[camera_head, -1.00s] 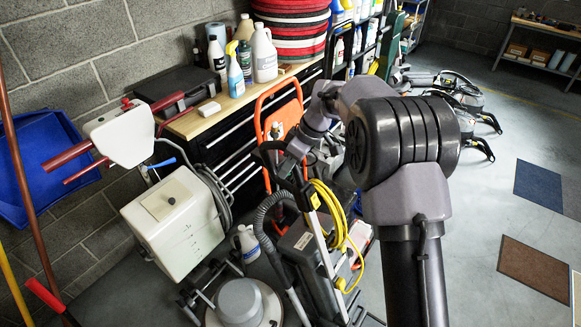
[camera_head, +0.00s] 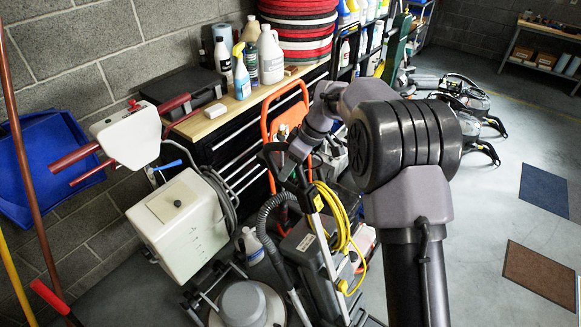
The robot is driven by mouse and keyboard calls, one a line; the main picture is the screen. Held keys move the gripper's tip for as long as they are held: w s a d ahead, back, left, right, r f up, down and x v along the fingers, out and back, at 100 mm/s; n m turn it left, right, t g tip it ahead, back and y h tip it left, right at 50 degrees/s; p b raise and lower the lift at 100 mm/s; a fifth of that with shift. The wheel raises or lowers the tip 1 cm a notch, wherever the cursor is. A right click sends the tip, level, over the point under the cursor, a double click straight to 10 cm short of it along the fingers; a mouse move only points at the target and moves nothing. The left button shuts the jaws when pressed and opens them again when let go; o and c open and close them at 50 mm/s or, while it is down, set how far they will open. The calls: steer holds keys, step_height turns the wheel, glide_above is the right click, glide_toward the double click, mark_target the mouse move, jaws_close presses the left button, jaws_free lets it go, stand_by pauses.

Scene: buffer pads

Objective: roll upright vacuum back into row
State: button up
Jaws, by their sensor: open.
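The upright vacuum (camera_head: 309,249) stands at the lower middle, with a dark grey body, a ribbed black hose and a yellow cord (camera_head: 338,216) looped on its side. Its handle shaft rises leaning toward the upper left. My gripper (camera_head: 285,162) is at the top of the handle, small and dark against it. The jaws are open, and whether the handle lies between them or just beside them I cannot tell. My arm hides part of the area right of the vacuum.
A floor machine with a white tank (camera_head: 181,222) and round grey motor (camera_head: 243,303) stands close on the left. An orange hand truck (camera_head: 267,112) and a black tool chest (camera_head: 237,142) are behind. More machines (camera_head: 461,100) line up at the back right. Open floor with mats (camera_head: 541,272) lies right.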

steer(key=shift+d, duration=0.1)
steer(key=p+v, duration=0.3)
steer(key=v, duration=1.4)
steer(key=shift+r, duration=0.25)
